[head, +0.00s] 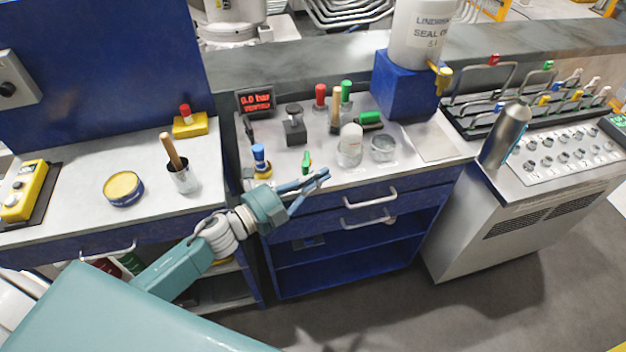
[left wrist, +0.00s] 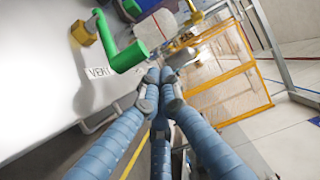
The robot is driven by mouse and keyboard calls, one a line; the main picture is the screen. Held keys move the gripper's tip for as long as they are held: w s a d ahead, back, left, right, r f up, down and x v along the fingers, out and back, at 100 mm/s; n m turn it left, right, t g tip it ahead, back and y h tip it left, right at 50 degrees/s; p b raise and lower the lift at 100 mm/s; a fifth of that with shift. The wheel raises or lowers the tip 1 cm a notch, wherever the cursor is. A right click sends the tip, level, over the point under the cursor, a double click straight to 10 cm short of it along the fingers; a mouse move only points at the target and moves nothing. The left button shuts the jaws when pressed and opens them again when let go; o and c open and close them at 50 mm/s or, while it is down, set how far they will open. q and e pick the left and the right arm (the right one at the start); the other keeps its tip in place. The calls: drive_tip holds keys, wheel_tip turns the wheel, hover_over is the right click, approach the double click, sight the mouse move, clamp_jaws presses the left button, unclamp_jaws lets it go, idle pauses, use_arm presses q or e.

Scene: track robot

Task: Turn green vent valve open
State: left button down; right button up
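The green vent valve handle (head: 307,160) stands near the front edge of the middle bench top. In the left wrist view the green handle (left wrist: 128,57) is large, at upper left, beside a "VENT" label (left wrist: 97,72). My left gripper (head: 324,175) is just in front of and to the right of the handle in the head view. In the left wrist view its fingertips (left wrist: 159,77) are drawn together with nothing between them. They look apart from the handle, which is up and left of them. My right gripper is in neither view.
A blue-topped valve (head: 259,158) stands left of the green handle. A display (head: 256,101) reads 0.0 bar, vented. A glass jar (head: 350,148) and a metal cup (head: 383,148) stand to the right. Drawer handles (head: 370,199) project below the bench edge.

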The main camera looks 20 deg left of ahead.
sight(305, 176)
use_arm(q)
drive_tip(key=shift+s+a+r, duration=0.1)
drive_tip(key=shift+s+a, duration=0.05)
drive_tip(key=shift+a, duration=0.45)
drive_tip(key=shift+s+a, duration=0.15)
drive_tip(key=shift+a, duration=0.45)
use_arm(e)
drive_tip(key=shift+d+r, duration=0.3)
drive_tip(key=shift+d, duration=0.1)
use_arm(q)
drive_tip(key=shift+a+m+g+h+b, duration=0.3)
drive_tip(key=shift+m+h, duration=0.1)
drive_tip(key=shift+h, duration=0.1)
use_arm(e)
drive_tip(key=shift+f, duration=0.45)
